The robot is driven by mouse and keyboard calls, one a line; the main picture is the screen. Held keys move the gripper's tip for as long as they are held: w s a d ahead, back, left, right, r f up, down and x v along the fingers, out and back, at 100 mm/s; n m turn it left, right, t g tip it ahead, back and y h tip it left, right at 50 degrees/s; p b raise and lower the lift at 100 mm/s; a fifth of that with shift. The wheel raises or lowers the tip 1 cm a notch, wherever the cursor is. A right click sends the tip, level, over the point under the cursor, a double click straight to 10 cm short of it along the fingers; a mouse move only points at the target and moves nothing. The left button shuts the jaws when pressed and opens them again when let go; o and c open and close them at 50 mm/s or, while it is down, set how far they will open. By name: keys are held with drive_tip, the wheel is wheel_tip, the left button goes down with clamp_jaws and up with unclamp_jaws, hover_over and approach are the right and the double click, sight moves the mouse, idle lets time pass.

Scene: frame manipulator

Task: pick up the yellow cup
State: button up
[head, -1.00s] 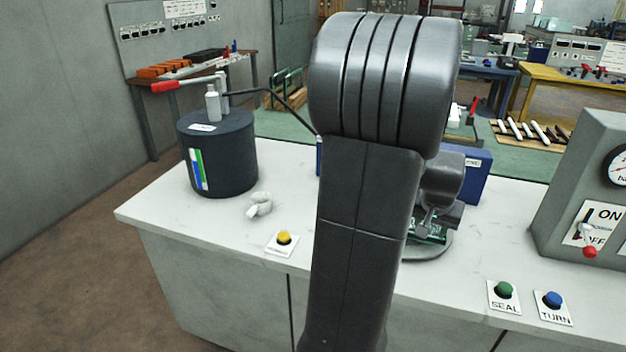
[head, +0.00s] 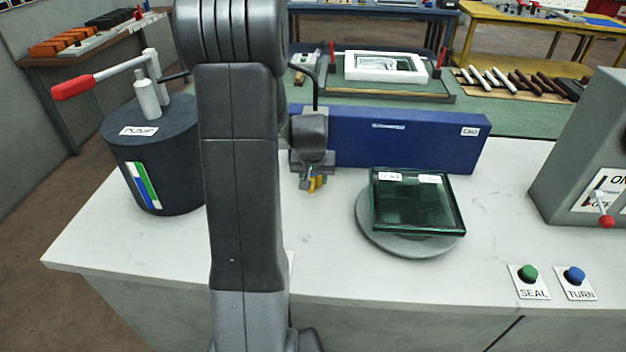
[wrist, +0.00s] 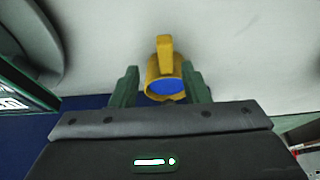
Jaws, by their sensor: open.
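The yellow cup (wrist: 161,68) has a blue inside and a handle that points up in the wrist view. It lies between the two green fingers of my gripper (wrist: 160,86), with a small gap visible on each side. My gripper is open. In the head view the cup (head: 317,183) shows as a small yellow patch just under my gripper (head: 311,172), in front of the blue box. My gripper hides most of the cup there.
A blue box (head: 400,140) stands just behind the gripper. A glass pane stack (head: 415,205) rests on a round grey turntable (head: 400,246) to the right. The dark pump (head: 170,160) is at left. White counter (head: 345,275) is clear in front.

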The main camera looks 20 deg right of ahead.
sight(313, 181)
drive_tip(key=shift+w+a+p+x, duration=0.15)
drive_tip(key=shift+p+x, duration=0.1)
drive_tip(key=shift+x, duration=0.95)
drive_tip(key=shift+w+a+p+x, duration=0.15)
drive_tip(key=shift+p+x, duration=0.05)
drive_tip(key=shift+x, duration=1.05)
clamp_jaws()
